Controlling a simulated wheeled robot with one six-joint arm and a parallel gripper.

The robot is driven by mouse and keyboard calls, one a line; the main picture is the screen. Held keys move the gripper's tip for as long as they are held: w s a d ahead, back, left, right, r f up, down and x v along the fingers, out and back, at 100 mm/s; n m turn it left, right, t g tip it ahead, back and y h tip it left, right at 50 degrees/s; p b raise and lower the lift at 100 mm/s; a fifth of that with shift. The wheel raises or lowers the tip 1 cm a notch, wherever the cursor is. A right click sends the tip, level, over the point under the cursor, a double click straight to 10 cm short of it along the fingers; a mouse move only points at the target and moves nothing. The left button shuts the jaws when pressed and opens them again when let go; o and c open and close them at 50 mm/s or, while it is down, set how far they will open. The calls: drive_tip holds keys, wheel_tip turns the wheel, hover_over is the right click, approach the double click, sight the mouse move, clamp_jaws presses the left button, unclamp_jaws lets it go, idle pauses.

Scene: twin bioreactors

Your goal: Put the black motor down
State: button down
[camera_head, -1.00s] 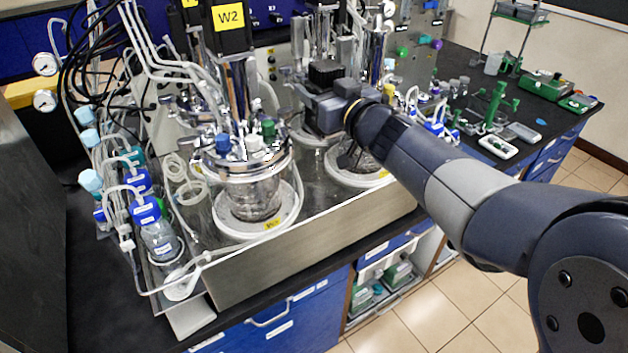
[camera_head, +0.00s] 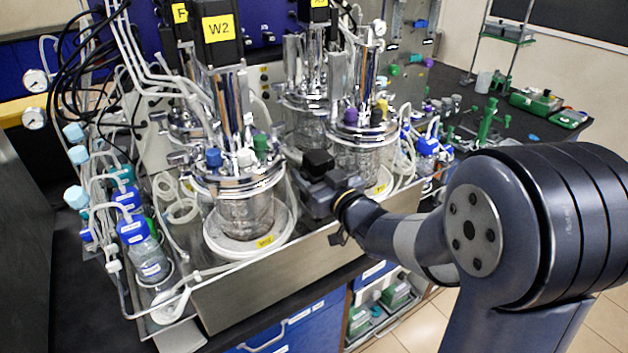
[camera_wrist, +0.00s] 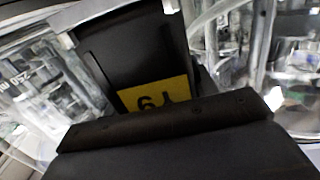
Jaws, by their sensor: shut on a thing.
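The black motor (camera_wrist: 130,55) fills the upper middle of the wrist view. It is a dark block with a yellow label (camera_wrist: 153,96) that reads upside down. My gripper (camera_wrist: 170,120) is shut on it, its dark jaw across the motor's near side. In the head view my gripper (camera_head: 315,195) is low, between the front-left glass vessel (camera_head: 245,212) and the right glass vessel (camera_head: 358,158), near the steel tray's front edge. The motor cannot be clearly told apart from my gripper there. Whether the motor touches any surface cannot be told.
Capped bottles (camera_head: 146,255) and tubes crowd the left. The steel tray (camera_head: 255,285) has a raised front wall. Green racks (camera_head: 490,120) stand on the black bench at right.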

drive_tip(key=shift+f, duration=0.7)
drive_tip(key=shift+f, duration=0.2)
drive_tip(key=c, duration=0.5)
unclamp_jaws()
drive_tip(key=shift+s+d+r, duration=0.1)
drive_tip(key=shift+s, duration=0.05)
drive_tip(key=b+v, duration=0.2)
drive_tip(key=v, duration=0.9)
drive_tip(key=shift+s+d, duration=0.2)
drive_tip(key=shift+s, duration=0.1)
